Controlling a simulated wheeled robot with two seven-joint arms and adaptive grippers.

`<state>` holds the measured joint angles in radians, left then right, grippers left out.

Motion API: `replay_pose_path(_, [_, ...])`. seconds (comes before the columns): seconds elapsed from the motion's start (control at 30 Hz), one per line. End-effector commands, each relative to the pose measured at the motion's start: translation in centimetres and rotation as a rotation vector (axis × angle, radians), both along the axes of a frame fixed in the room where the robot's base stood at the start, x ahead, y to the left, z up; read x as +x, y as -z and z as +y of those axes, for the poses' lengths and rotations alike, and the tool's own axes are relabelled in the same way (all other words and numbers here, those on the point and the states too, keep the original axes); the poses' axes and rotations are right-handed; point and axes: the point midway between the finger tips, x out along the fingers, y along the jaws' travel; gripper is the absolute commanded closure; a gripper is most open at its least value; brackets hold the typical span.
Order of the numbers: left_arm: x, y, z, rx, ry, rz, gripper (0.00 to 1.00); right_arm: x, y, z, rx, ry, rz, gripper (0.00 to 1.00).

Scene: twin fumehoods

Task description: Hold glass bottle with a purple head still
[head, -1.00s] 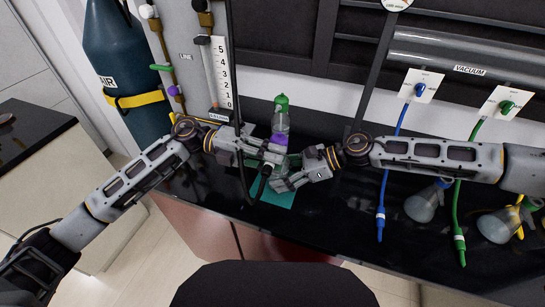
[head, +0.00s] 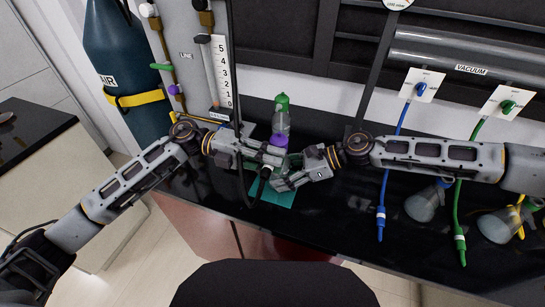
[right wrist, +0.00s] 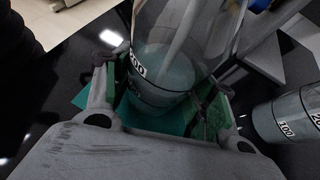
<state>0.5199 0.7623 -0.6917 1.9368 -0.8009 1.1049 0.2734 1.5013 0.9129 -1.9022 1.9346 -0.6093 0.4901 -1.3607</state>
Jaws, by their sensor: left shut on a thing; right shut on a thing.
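A purple head (head: 279,141) shows just behind the fingers of my left gripper (head: 272,157) in the head view. The fingers hide most of what is below it. My left gripper is shut at the bottle; its exact contact is hidden. My right gripper (head: 277,183) is lower, just above the teal mat (head: 279,197). In the right wrist view, its green-padded fingers (right wrist: 165,105) are shut around a clear glass bottle (right wrist: 165,75) with a 200 mark. This view does not show the purple head. A small dark round part (head: 266,172) shows between the grippers.
A clear bottle with a green head (head: 282,101) stands close behind. Another marked glass vessel (right wrist: 285,118) shows in the right wrist view. Blue (head: 381,200) and green (head: 459,215) hoses hang at the right, near glass flasks (head: 424,205). The black counter front is mostly clear.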

Motion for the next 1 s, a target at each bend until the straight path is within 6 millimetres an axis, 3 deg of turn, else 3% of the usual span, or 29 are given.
replay_pose_path(1.0, [-0.63, -0.03, 0.14, -0.001, 0.002, -0.001, 0.98, -0.02, 0.07, 0.01, -0.001, 0.000, 0.001, 0.57])
